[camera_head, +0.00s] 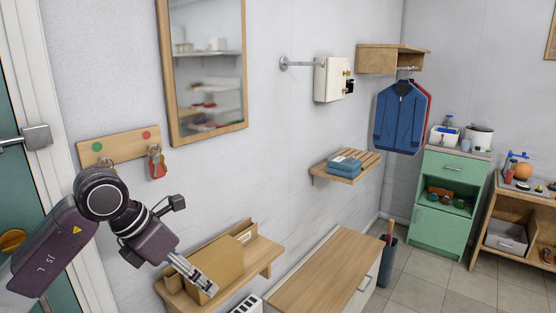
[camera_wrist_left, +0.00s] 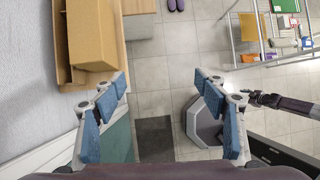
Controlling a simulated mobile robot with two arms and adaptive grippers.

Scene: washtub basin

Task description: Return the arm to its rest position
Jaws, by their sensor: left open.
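My left arm comes in from the left in the head view. Its gripper (camera_head: 203,285) points down and to the right, in front of a wall shelf (camera_head: 264,256) with a cardboard box (camera_head: 216,264) on it. In the left wrist view the left gripper (camera_wrist_left: 160,92) shows two blue-padded fingers spread wide, with nothing between them but floor. The box (camera_wrist_left: 92,32) is at the upper left there, beyond the left finger.
A key rack (camera_head: 119,146) with keys hangs on the wall behind the left arm, beside a mirror (camera_head: 205,65) and a door (camera_head: 12,180). A wooden-topped bench (camera_head: 325,272) stands right of the shelf. In the wrist view, a rack (camera_wrist_left: 270,35) stands upper right. Tiled floor lies open below.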

